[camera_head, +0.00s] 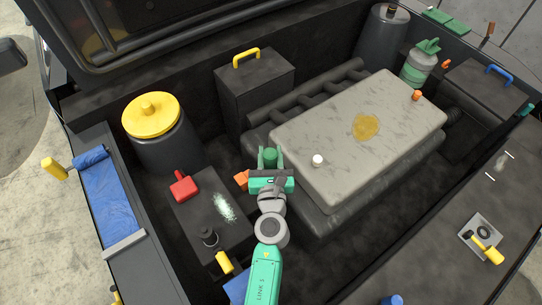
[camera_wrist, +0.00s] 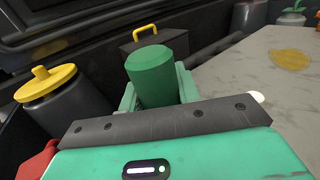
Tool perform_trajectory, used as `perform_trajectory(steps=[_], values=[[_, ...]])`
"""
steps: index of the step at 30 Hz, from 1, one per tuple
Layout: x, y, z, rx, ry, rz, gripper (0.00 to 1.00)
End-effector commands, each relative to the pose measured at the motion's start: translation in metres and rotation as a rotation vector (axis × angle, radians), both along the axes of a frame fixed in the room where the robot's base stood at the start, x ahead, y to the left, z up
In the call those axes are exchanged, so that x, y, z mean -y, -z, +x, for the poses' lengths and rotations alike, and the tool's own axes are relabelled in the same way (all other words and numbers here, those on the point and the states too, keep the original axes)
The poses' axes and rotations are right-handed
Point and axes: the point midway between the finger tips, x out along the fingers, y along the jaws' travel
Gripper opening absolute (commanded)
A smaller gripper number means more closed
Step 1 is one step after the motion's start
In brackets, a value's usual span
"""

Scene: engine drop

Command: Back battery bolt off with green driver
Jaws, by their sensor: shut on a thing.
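My gripper (camera_head: 270,160) is shut on a green cylinder, which looks like the green driver's handle (camera_wrist: 152,76). In the wrist view the handle stands up between the two jaws, and its lower part is hidden by the gripper body. The dark battery (camera_head: 195,215) is to the left of and below my gripper in the head view. It bears a red terminal cover (camera_head: 183,186), a pale crusty patch (camera_head: 224,207) and a black terminal (camera_head: 209,237). An orange piece (camera_head: 241,179) shows just left of my gripper, partly hidden by it. I cannot tell whether the driver touches it.
A grey engine cover (camera_head: 350,140) with a white cap (camera_head: 317,160) lies close on the right. A yellow-lidded tank (camera_head: 150,118) stands at left, and a black box (camera_head: 254,85) with a yellow handle stands behind. A yellow-handled tool (camera_head: 225,262) is at the battery's front.

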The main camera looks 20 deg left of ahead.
Motion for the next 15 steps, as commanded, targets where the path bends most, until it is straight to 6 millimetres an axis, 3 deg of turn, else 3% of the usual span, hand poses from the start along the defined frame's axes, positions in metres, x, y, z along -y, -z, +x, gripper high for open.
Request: perform_trajectory(steps=[8, 15], values=[[-0.001, -0.004, 0.0, 0.001, -0.064, 0.001, 0.0], [-0.001, -0.024, 0.0, 0.001, -0.062, 0.001, 0.0]])
